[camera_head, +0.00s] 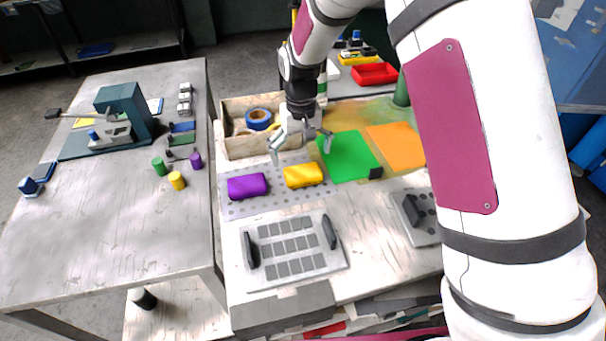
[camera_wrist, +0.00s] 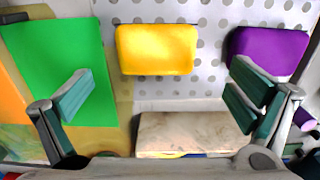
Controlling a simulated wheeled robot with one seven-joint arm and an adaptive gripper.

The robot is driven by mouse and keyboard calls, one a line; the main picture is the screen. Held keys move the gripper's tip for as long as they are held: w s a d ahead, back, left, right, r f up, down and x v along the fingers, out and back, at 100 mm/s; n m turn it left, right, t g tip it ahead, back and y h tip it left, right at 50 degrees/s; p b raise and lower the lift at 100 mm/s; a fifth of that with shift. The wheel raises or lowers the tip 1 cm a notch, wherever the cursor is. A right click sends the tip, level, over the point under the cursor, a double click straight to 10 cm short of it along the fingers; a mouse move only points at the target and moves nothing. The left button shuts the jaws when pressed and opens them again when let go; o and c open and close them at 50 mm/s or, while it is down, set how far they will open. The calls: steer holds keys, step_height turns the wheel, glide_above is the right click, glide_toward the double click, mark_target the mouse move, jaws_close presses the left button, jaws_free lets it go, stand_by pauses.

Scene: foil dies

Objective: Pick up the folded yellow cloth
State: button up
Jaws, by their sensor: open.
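The folded yellow cloth (camera_head: 303,175) lies on a perforated grey plate (camera_head: 235,208), between a folded purple cloth (camera_head: 248,186) and a green sheet (camera_head: 347,157). In the wrist view the yellow cloth (camera_wrist: 156,49) is at the top centre, in full view. My gripper (camera_head: 302,150) is open and empty. It hangs just behind the yellow cloth in the head view, apart from it. In the wrist view its two fingers (camera_wrist: 160,97) are spread wide, and the cloth lies beyond them, between their lines. The purple cloth (camera_wrist: 268,50) lies to the right there, past the right finger.
A wooden tray (camera_head: 240,149) with a blue tape roll (camera_head: 258,119) stands behind the plate. An orange sheet (camera_head: 396,144) lies right of the green one. A grey slotted plate with two black handles (camera_head: 290,250) lies in front. A second table (camera_head: 110,230) stands left.

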mark_target(303, 171)
steer(key=shift+d+f+p, duration=0.15)
steer(key=shift+f+p, duration=0.1)
steer(key=shift+f, duration=1.45)
steer(key=shift+d+f+p, duration=0.1)
steer(key=shift+f+p, duration=0.15)
steer(key=shift+f, duration=1.4)
steer(key=shift+c, duration=0.6)
steer(key=c, duration=1)
